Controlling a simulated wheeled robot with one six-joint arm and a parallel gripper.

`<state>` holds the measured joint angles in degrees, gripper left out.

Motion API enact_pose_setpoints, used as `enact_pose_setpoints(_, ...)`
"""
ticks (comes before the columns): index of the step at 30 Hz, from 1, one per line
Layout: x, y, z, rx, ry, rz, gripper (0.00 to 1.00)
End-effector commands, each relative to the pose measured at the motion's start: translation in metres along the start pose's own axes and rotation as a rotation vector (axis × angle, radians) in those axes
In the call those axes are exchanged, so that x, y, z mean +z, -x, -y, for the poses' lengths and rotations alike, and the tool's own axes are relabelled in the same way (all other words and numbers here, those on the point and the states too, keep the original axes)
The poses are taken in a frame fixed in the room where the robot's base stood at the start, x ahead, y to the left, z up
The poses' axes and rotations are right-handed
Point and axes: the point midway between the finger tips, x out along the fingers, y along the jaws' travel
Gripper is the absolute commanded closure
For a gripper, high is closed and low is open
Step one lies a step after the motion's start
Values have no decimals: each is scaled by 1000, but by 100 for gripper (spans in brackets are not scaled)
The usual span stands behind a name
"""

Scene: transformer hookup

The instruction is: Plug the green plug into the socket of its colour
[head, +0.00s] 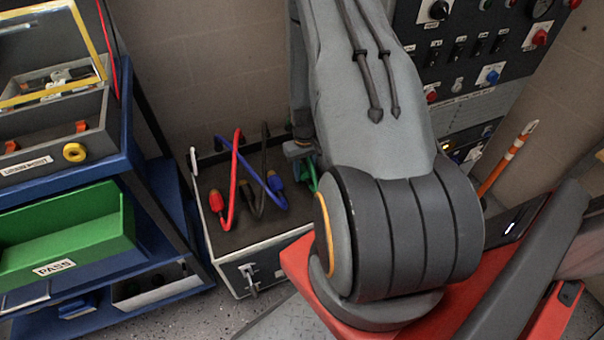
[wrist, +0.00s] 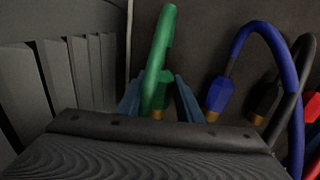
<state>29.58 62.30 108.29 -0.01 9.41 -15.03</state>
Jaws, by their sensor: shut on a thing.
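The green plug (wrist: 157,88) with its green cable stands between the two blue-grey fingers of my gripper (wrist: 160,100) in the wrist view. My gripper is shut on it, and its brass tip shows low between the fingers. In the head view only a bit of the green cable (head: 312,174) shows beside my arm, which hides most of the gripper. I cannot make out a green socket in either view.
A box (head: 262,262) with a dark top holds the blue plug (head: 276,188), black plug (head: 258,208) and red plug (head: 217,201), close left of the green one. A blue cart (head: 150,215) with a green PASS bin (head: 65,235) stands left. A control panel (head: 470,50) is upper right.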

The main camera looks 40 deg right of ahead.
Motion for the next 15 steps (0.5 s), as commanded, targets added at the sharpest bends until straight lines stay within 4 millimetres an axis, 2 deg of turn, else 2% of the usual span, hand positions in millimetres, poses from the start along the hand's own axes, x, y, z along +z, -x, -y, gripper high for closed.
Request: enact_pose_setpoints(15,0,40,0,0,0,-1,87)
